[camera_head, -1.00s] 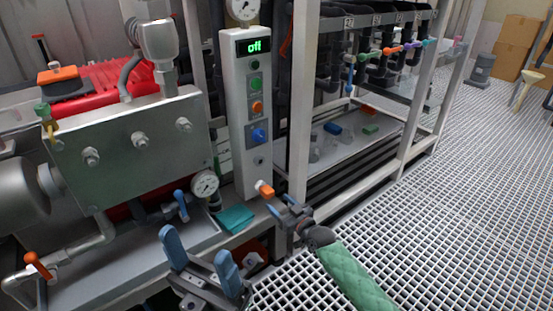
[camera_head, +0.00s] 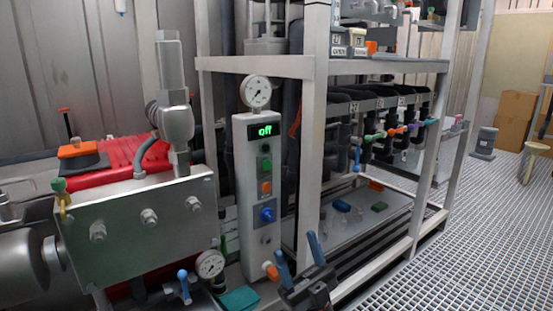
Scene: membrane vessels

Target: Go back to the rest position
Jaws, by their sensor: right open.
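My right gripper (camera_head: 300,258) is at the bottom centre of the head view, with two blue fingers pointing up and a clear gap between them. It is open and nothing shows between the fingers. It stands in front of the rack's lower post, just right of a small orange-tipped valve (camera_head: 270,272). I cannot tell whether it touches anything. The control box (camera_head: 263,190) with a green "off" display stands behind it, up and to the left. My left gripper is not in view.
A metal frame rack (camera_head: 315,150) stands behind and right of the gripper. A steel block (camera_head: 140,230), red machine (camera_head: 125,150) and pressure gauge (camera_head: 210,264) fill the left. A teal cloth (camera_head: 240,299) lies below the control box. Grating floor (camera_head: 450,265) is open at the right.

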